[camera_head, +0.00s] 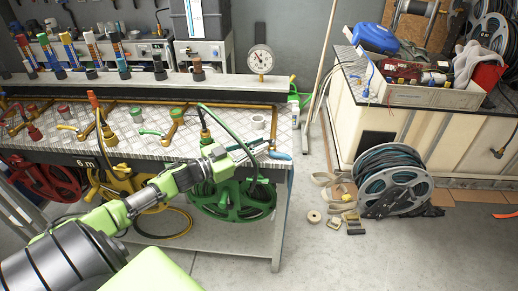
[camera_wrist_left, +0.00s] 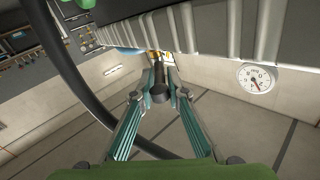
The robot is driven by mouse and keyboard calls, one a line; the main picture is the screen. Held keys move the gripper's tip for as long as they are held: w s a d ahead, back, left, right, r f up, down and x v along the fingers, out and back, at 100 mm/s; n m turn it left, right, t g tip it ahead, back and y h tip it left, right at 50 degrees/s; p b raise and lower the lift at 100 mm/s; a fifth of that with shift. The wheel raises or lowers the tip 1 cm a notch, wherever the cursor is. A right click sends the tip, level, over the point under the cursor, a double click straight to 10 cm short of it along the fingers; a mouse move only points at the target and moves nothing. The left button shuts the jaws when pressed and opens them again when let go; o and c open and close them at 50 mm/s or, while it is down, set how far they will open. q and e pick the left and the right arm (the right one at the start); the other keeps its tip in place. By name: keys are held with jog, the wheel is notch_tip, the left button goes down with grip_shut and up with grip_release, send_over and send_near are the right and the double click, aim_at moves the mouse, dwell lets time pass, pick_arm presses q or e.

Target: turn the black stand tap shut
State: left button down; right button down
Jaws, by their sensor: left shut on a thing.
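My left gripper (camera_head: 262,148) reaches from the left over the front right end of the bench. In the left wrist view its fingers (camera_wrist_left: 158,90) are closed around a dark cylindrical part (camera_wrist_left: 158,74), which looks like part of the black stand tap. In the head view the fingers hide most of what they hold, so I cannot tell how far the tap is turned. A blue lever (camera_head: 280,155) sits just right of the fingertips. My right gripper is not in view.
The workbench (camera_head: 150,150) carries several coloured taps and a round gauge (camera_head: 260,60) at the back. A green hose reel (camera_head: 235,200) hangs below my gripper. A black hose (camera_wrist_left: 75,70) curves close by in the wrist view. A grey reel (camera_head: 395,182) stands on the floor.

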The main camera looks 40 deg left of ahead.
pick_arm(q)
jog(key=shift+h, duration=0.5)
jog(key=c, duration=2.1)
grip_release()
jog(key=v, duration=1.2)
jog(key=shift+r, duration=0.1)
